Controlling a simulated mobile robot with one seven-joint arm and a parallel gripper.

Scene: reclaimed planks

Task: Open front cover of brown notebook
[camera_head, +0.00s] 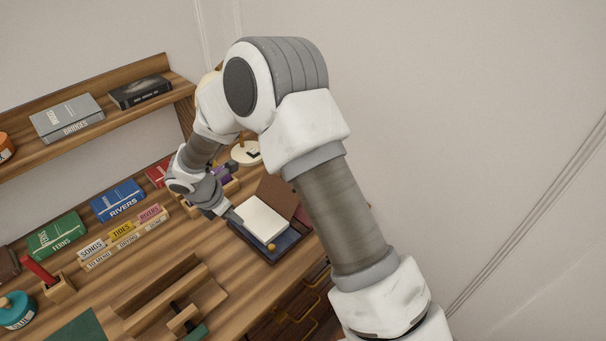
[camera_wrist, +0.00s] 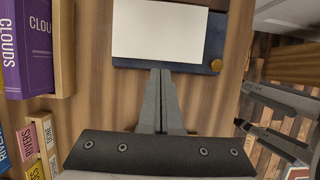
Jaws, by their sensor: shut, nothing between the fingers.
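The brown notebook lies on the wooden desk with white pages (camera_head: 261,219) showing. Its brown cover (camera_head: 278,192) is swung back from the pages at their far side, and my arm hides part of it. The pages also show in the wrist view (camera_wrist: 158,32), above a dark blue border (camera_wrist: 190,69) with a round gold knob (camera_wrist: 215,67) at one corner. I cannot tell whether the blue part is a tray or belongs to the notebook. My gripper (camera_head: 233,216) is shut and empty at the pages' left edge; its fingertips (camera_wrist: 160,72) appear close to the blue border.
A purple CLOUDS book (camera_wrist: 27,45) stands left in the wrist view. Blue RIVERS (camera_head: 118,200) and green FERNS (camera_head: 56,235) books and a row of small labelled blocks (camera_head: 121,233) lie left of my gripper. A shelf (camera_head: 90,128) runs behind; dark drawers (camera_head: 296,303) lie below the desk edge.

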